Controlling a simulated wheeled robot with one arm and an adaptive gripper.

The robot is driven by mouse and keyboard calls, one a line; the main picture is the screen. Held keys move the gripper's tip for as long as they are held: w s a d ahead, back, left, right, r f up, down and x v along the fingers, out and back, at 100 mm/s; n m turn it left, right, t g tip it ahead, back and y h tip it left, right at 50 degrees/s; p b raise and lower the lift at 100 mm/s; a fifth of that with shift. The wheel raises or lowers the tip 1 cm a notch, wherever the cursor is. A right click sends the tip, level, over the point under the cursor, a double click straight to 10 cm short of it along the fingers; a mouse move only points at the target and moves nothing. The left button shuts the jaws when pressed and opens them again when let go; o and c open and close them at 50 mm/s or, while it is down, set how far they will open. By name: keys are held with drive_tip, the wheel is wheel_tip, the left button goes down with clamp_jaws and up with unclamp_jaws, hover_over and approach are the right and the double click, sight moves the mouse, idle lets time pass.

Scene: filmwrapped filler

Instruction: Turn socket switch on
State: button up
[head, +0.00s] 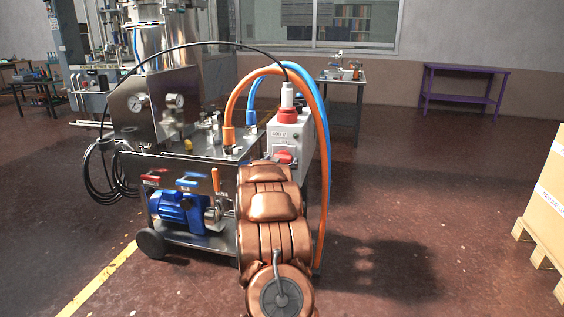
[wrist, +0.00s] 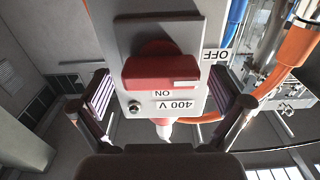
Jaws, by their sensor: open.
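The grey socket box (head: 290,135) labelled 400 V stands on the right end of the machine cart. Its red rotary switch (head: 285,157) is on the front face, partly hidden by my copper arm. In the wrist view the switch (wrist: 160,72) is close, upside down, with its handle lying crosswise. My gripper (wrist: 162,88) is open, one finger at each side of the switch, with no contact visible.
A red and white plug (head: 287,105) sits on top of the box with a black cable. Orange (head: 322,200) and blue hoses loop beside the box on the right. A blue pump (head: 180,212) is on the lower shelf. Floor to the right is clear up to a pallet (head: 540,255).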

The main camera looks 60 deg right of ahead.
drive_tip(key=shift+w+d+f, duration=0.15)
drive_tip(key=shift+w+d, duration=0.05)
drive_tip(key=shift+d, duration=0.3)
drive_tip(key=c, duration=1.1)
